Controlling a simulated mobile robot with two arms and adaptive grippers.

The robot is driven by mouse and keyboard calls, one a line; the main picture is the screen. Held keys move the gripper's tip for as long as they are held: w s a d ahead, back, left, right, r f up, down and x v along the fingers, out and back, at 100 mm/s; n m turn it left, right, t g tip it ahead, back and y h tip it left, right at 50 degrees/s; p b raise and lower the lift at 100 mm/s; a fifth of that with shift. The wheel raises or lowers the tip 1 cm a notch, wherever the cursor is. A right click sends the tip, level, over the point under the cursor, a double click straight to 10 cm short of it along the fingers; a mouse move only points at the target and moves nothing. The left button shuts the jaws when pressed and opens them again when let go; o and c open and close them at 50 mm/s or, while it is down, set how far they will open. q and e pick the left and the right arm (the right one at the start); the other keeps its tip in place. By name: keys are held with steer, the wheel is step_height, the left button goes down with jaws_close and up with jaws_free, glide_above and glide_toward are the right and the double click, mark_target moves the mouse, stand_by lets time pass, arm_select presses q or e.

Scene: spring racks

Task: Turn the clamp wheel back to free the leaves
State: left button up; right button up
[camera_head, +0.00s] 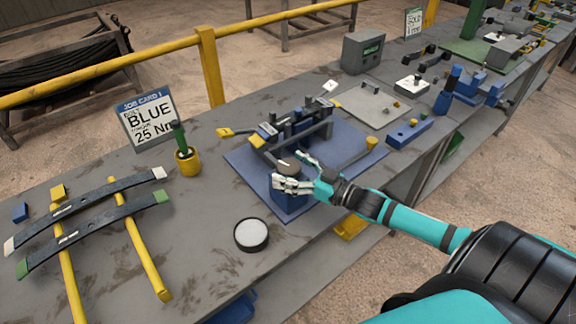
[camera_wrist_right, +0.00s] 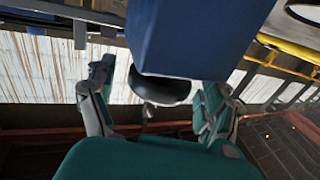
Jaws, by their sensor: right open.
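The clamp wheel is a dark round disc (camera_head: 288,168) on top of a blue block (camera_head: 290,203) at the front of the blue fixture plate (camera_head: 245,163). My right gripper (camera_head: 291,169) is open, with one finger on each side of the wheel. In the right wrist view the wheel (camera_wrist_right: 160,88) lies between the two spread fingers of the gripper (camera_wrist_right: 156,92), under the blue block (camera_wrist_right: 195,35). I cannot tell whether the fingers touch it. Dark bars in the clamp (camera_head: 305,133) stand behind the wheel. My left gripper is out of view.
Two dark leaf springs (camera_head: 85,238) lie across yellow rails (camera_head: 148,255) at left. A round pot (camera_head: 251,235), a yellow cup with a green-handled tool (camera_head: 188,160) and a job card (camera_head: 149,120) stand nearby. A blue bar (camera_head: 409,132) lies right.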

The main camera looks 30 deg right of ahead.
steer(key=shift+w+a, duration=0.25)
steer(key=shift+w, duration=0.25)
steer(key=c, duration=1.2)
